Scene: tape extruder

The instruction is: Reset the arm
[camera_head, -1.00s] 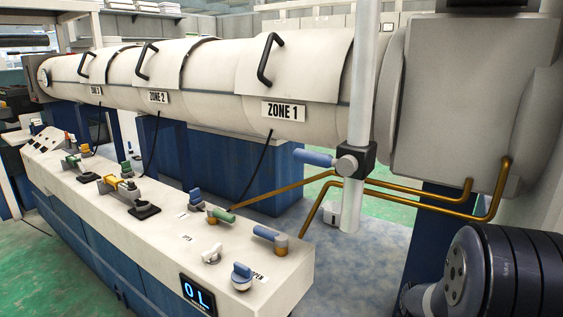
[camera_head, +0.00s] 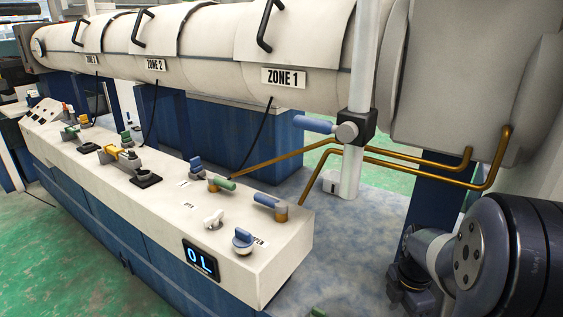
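My arm shows at the lower right as dark rounded links (camera_head: 520,255) with a grey joint (camera_head: 436,250). Smaller dark parts (camera_head: 408,280) hang at its left side, low in the picture. I cannot make out gripper fingers in this view. The arm appears apart from the white control console (camera_head: 285,255) and stands to its right.
The console carries blue, green and yellow valve handles and a lit display (camera_head: 201,260). Behind it runs the long white extruder barrel (camera_head: 215,75). A white post (camera_head: 362,60) with a blue-handled valve (camera_head: 315,125) and brass pipes (camera_head: 420,160) stand left of my arm. Floor between console and arm looks clear.

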